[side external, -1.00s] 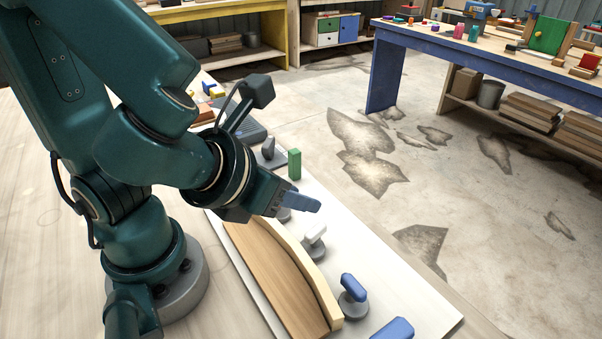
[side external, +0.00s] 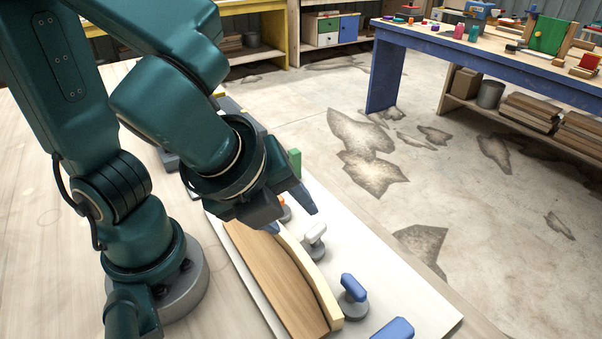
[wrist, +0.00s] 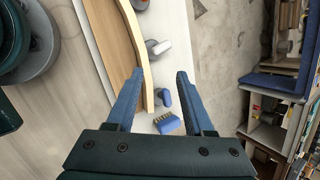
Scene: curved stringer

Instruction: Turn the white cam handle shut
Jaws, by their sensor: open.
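The white cam handle (side external: 316,232) sits on a grey round base on the white board, against the outer side of the curved wooden strip (side external: 309,265). In the wrist view the white handle (wrist: 160,47) lies just beyond the fingertips, roughly between their lines. My gripper (side external: 290,214) is open and empty, its blue fingers pointing down, up and to the left of the white handle in the side view. The wrist view shows both fingers of my gripper (wrist: 159,73) apart. I see no contact with the handle.
An orange cam handle (side external: 281,202) is partly hidden by my gripper. A green block (side external: 295,162) stands behind. The board's right side (side external: 388,279) is clear.

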